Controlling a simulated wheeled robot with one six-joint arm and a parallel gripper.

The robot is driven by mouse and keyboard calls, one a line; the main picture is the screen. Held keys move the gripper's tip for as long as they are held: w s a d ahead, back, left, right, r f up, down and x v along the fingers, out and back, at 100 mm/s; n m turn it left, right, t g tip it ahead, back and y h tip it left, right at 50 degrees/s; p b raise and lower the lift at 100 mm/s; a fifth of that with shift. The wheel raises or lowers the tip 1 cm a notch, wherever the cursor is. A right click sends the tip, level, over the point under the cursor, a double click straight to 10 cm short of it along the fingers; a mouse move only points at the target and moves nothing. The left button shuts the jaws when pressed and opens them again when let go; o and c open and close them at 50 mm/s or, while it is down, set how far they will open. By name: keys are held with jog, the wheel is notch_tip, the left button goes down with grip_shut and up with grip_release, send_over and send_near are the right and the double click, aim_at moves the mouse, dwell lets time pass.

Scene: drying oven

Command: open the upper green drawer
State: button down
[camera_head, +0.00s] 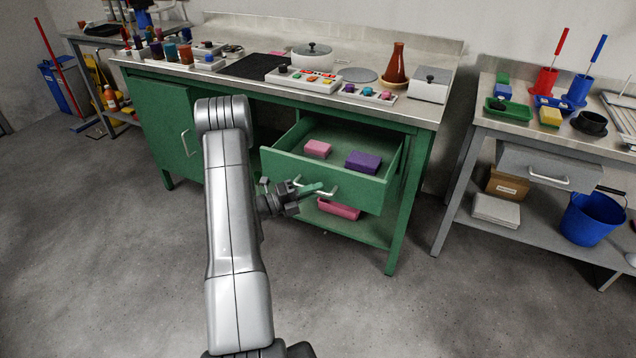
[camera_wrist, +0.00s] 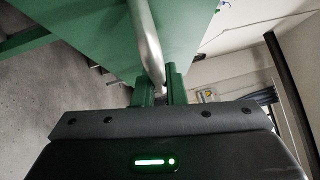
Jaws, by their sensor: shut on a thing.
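The upper green drawer (camera_head: 325,176) is pulled out from the green workbench, and its inside shows from above. A pink block (camera_head: 317,148) and a purple block (camera_head: 363,161) lie in it. Its silver bar handle (camera_head: 318,189) is on the front panel. My gripper (camera_head: 308,190) is at the handle, in front of the panel. In the wrist view the silver handle bar (camera_wrist: 147,40) runs down between the green fingers of my gripper (camera_wrist: 158,88), which are shut on it. The exact contact is partly hidden by the fingers.
Below the drawer, a pink tray (camera_head: 338,209) sits on the bench's lower shelf. A green cabinet door (camera_head: 168,130) is to the left. A grey side table (camera_head: 545,135) with a blue bucket (camera_head: 592,216) stands at the right. The floor in front is clear.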

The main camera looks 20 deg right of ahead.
jog(key=shift+s+a, duration=0.4)
jog(key=shift+a, duration=0.05)
jog(key=c, duration=1.5)
grip_release()
jog(key=shift+a, duration=0.1)
jog(key=a, duration=0.4)
jog(key=w+a+f, duration=0.1)
jog(key=a, duration=0.4)
jog(key=a+f, duration=0.1)
jog(key=a, duration=0.3)
jog(key=shift+w+a, duration=0.15)
jog(key=shift+a, duration=0.05)
jog(key=shift+d, duration=0.1)
jog(key=d, duration=0.4)
jog(key=d+r, duration=0.1)
jog(key=d, duration=0.4)
jog(key=s+d+r, duration=0.1)
jog(key=d, duration=0.3)
jog(key=shift+s+d, duration=0.1)
jog(key=shift+d, duration=0.15)
